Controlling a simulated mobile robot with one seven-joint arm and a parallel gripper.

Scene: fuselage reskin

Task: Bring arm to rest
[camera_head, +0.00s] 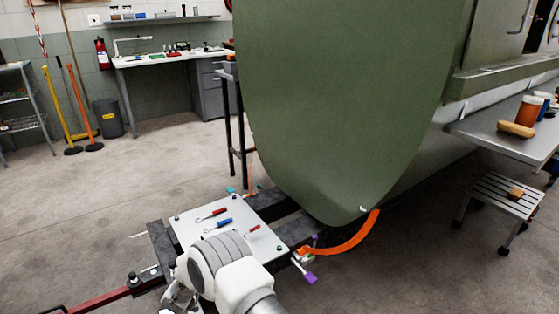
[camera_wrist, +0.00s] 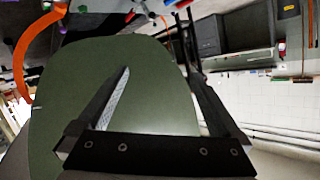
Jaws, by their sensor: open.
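My gripper (camera_wrist: 160,74) shows in the wrist view with its two dark fingers spread apart and nothing between them. The green fuselage panel (camera_wrist: 125,80) lies behind the fingers there; I cannot tell the gap to it. In the head view my white arm (camera_head: 222,268) is low at the bottom centre, in front of the white tool board. The gripper itself cannot be made out in the head view.
The large green fuselage (camera_head: 345,100) fills the centre. A white board (camera_head: 190,227) with red and blue tools lies on a dark frame. An orange strap (camera_head: 345,243) curves beneath the fuselage. A step stool (camera_head: 503,200) stands right. Open floor (camera_head: 80,205) lies left.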

